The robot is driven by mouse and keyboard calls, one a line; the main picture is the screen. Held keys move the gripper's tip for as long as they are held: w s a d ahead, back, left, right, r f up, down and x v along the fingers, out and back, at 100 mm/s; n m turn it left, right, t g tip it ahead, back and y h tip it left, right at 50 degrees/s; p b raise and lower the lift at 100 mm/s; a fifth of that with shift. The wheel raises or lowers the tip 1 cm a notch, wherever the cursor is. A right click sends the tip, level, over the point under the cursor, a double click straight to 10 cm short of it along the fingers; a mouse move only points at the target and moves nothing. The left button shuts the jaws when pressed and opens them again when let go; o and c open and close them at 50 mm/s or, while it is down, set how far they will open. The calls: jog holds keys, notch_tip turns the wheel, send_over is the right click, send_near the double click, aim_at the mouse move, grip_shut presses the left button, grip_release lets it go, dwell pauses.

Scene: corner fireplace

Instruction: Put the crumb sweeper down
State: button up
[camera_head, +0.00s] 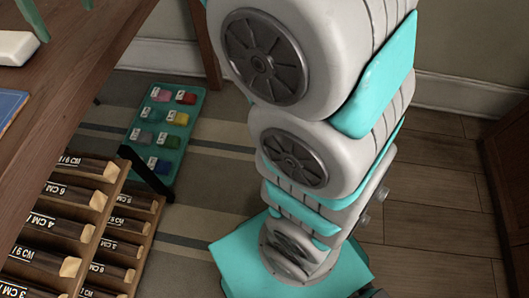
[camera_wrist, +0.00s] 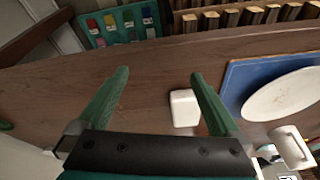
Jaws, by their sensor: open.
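A small white block with rounded edges, which looks like the crumb sweeper (camera_wrist: 184,108), lies on the brown wooden table (camera_wrist: 100,95) in the wrist view. My gripper (camera_wrist: 159,73) is open, its two green fingers spread wide apart. The block shows between the fingers, nearer the right one; I cannot tell whether it touches that finger. In the head view, a white block (camera_head: 14,47) sits on the table at the top left edge, partly cut off, beside a green fingertip.
A blue mat (camera_wrist: 232,92) with a white oval plate (camera_wrist: 285,95) is right of the gripper. A teal board with coloured pieces (camera_head: 137,128) and a rack of labelled wooden blocks (camera_head: 127,191) stand beyond the table edge.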

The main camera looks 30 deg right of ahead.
jog(key=s+d+f+m+g, duration=0.1)
jog(key=s+d+f+m, duration=0.1)
jog(key=s+d+f, duration=0.4)
jog(key=s+d+f+m+g+h, duration=0.1)
jog(key=s+d+f+m, duration=0.1)
jog(key=s+d+f, duration=0.5)
jog(key=s+d+f+m+g+h, duration=0.1)
jog(key=s+d+f+m+g, duration=0.1)
jog(key=s+d+f, duration=0.4)
jog(key=s+f+m, duration=0.1)
jog(key=s+f, duration=0.3)
jog(key=s, duration=0.4)
jog(key=shift+s+d+f, duration=0.2)
jog(key=shift+s+d, duration=0.05)
jog(key=shift+s, duration=0.1)
